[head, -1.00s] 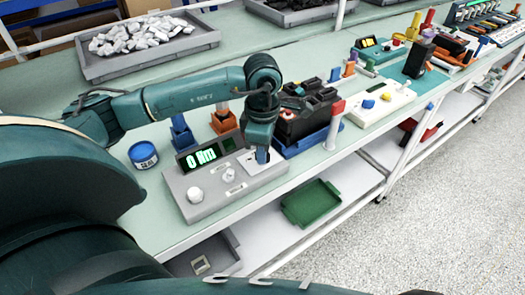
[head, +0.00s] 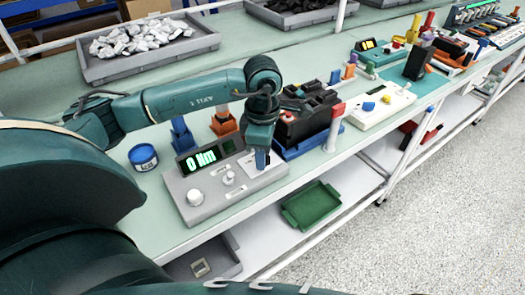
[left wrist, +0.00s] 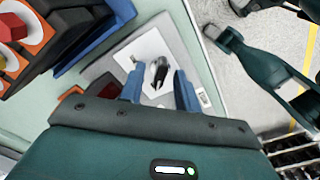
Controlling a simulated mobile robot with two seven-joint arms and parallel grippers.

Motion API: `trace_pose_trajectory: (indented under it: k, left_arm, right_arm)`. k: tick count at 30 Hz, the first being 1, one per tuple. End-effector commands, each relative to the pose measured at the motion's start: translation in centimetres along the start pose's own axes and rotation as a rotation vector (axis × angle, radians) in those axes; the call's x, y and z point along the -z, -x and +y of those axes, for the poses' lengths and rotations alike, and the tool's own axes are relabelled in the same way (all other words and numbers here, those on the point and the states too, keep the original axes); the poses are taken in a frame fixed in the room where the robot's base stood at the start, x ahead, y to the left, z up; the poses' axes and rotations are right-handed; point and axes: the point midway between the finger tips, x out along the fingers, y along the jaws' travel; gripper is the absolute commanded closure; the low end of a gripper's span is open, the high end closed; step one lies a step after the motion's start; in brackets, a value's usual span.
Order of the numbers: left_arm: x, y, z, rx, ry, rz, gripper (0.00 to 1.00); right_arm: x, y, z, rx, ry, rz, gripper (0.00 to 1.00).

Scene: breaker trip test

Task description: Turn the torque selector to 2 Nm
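The grey torque tester box (head: 180,207) stands on the bench, its green display (head: 203,157) reading 0 Nm. A larger white knob (head: 195,197) and a smaller pale knob (head: 229,178) sit on its top. Which knob is the torque selector I cannot tell. At its right end is a white plate (head: 275,172), also in the left wrist view (left wrist: 143,47). My left gripper (head: 262,161) points down over this plate. In the left wrist view its blue fingers (left wrist: 158,90) are apart, with a grey and dark fitting (left wrist: 160,72) showing between and beyond them. No grip on it shows.
A black battery-like unit in a blue holder (head: 290,152) stands close right of the gripper. A blue tin (head: 143,157) is left of the tester. Blue (head: 182,136) and orange (head: 223,123) holders stand behind it. A green tray (head: 312,205) lies on the lower shelf.

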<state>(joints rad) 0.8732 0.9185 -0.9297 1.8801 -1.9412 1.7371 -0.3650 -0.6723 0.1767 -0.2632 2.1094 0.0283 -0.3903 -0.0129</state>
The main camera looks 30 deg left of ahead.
Motion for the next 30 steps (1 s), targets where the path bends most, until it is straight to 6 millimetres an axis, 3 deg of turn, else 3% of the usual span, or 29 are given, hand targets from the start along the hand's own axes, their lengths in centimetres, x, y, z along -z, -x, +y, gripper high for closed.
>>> trace_pose_trajectory:
  k: [7, 21, 30]
  left_arm:
    - [-0.1, 2.1, 0.1, -0.004, -0.001, -0.003, 0.67]
    - [0.0, 11.7, 0.1, -0.004, 0.0, -0.002, 0.67]
    - [0.0, 13.2, 0.0, 0.0, 0.0, 0.0, 0.67]
  right_arm:
    - [-0.1, -0.1, 0.1, -0.002, -0.001, 0.001, 0.64]
    - [0.4, -0.1, 0.0, 0.008, 0.012, 0.019, 0.64]
    - [0.2, -0.1, 0.0, 0.008, 0.014, 0.014, 0.64]
